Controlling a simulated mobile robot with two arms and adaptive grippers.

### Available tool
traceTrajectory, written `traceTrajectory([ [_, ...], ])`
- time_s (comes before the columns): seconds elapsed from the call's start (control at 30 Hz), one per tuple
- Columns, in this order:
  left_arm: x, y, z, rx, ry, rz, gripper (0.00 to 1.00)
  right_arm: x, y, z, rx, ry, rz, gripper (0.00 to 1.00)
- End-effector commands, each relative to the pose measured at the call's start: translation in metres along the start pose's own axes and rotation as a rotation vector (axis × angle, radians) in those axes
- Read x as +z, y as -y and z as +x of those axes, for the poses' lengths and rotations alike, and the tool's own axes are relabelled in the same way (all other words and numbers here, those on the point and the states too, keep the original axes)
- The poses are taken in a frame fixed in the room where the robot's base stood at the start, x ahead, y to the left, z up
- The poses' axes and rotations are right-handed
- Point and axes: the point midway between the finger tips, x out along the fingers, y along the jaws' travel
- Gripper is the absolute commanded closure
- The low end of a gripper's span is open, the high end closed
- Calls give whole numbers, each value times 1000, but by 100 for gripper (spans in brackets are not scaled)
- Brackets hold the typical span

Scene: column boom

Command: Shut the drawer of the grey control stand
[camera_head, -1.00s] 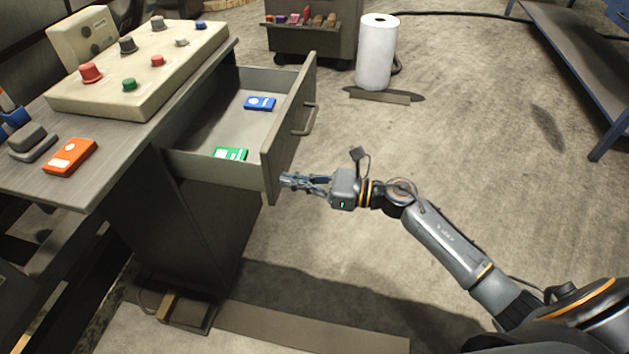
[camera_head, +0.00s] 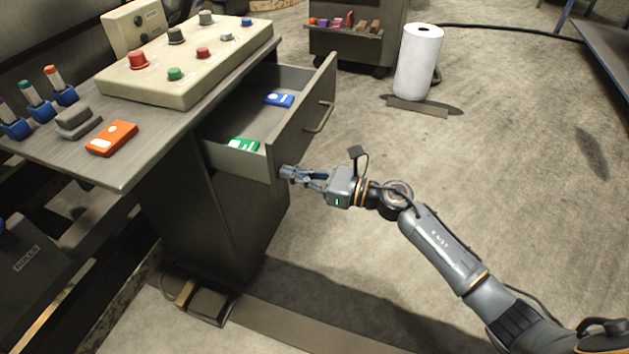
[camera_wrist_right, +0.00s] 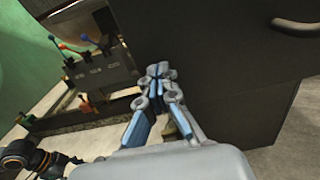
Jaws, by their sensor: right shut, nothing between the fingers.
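The grey control stand (camera_head: 205,215) is at the left in the head view. Its drawer (camera_head: 300,112) is open and sticks out to the right. A blue item (camera_head: 279,99) and a green item (camera_head: 243,145) lie inside it. The drawer handle (camera_head: 319,117) is on the front's outer face; the handle also shows in the right wrist view (camera_wrist_right: 298,23). My right gripper (camera_head: 284,173) is shut and empty, at the near lower corner of the drawer front. In the right wrist view the fingertips (camera_wrist_right: 158,69) overlap the drawer front; contact is unclear. My left gripper is not in view.
A control box (camera_head: 185,65) with knobs and an orange device (camera_head: 111,138) are on the stand's top. A white roll (camera_head: 417,62) stands on the floor behind. A pedal (camera_head: 205,301) lies at the stand's foot. The floor right of the drawer is clear.

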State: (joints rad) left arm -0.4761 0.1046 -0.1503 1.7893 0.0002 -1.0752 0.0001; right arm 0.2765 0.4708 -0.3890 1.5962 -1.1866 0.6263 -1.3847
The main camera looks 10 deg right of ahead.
Motion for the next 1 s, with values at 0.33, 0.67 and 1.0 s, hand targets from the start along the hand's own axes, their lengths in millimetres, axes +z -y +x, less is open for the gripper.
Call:
traceTrajectory([
  [0.33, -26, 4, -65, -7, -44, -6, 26, -2, 0, 96, 1, 2, -2, 100],
  [0.67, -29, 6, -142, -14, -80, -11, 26, -2, 0, 155, 0, 1, -1, 100],
  [1.0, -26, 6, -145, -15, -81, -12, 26, -1, 0, 179, -1, -1, -1, 100],
])
